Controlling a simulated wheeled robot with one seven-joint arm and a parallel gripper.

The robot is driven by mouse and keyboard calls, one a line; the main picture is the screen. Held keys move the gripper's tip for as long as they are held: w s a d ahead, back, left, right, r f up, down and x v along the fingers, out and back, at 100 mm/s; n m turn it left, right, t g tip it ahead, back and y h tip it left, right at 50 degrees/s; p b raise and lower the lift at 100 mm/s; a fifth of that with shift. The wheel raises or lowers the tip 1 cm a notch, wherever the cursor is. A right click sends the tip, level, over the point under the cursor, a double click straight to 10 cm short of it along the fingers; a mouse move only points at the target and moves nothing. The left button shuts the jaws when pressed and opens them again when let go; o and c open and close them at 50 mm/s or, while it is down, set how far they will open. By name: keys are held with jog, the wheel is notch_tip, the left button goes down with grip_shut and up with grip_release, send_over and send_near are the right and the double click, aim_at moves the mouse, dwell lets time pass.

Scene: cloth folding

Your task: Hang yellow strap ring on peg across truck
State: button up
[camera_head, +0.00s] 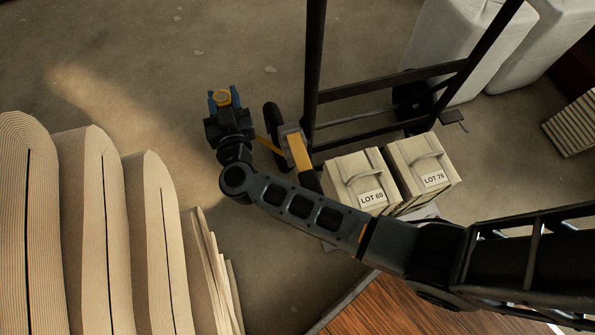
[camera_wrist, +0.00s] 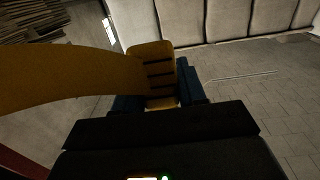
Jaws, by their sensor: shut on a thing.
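My gripper (camera_head: 224,99) is shut on the yellow strap, out over the floor to the left of the hand truck. The strap's end piece (camera_wrist: 150,69), yellow with dark slots, is between the blue fingers in the wrist view. From there the yellow strap (camera_wrist: 66,76) runs off to the left. In the head view a yellow strap part (camera_head: 299,152) lies at the truck's side, and a thin length (camera_head: 269,145) reaches toward my arm. The ring itself is hard to make out. The dark-framed hand truck (camera_head: 311,75) stands upright. I cannot make out the peg.
Two beige boxes, LOT 60 (camera_head: 358,180) and LOT 76 (camera_head: 424,165), sit side by side on the truck. Tall ribbed beige stacks (camera_head: 82,200) stand at the left. White containers (camera_head: 455,45) stand at the upper right. The floor (camera_head: 150,75) at the upper left is clear.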

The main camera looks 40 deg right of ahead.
jog(key=s+f, duration=0.6)
jog(key=s, duration=0.5)
jog(key=s+f, duration=0.6)
jog(key=s, duration=0.5)
jog(key=s+f, duration=0.6)
jog(key=s, duration=0.6)
jog(key=shift+a+f, duration=0.2)
jog(key=shift+a, duration=0.15)
jog(key=shift+w, duration=0.15)
jog(key=f+b+x, duration=0.1)
jog(key=b+x, duration=0.2)
jog(key=x, duration=1.5)
jog(key=shift+b, duration=0.3)
jog(key=shift+a+f, duration=0.1)
jog(key=shift+f, duration=0.15)
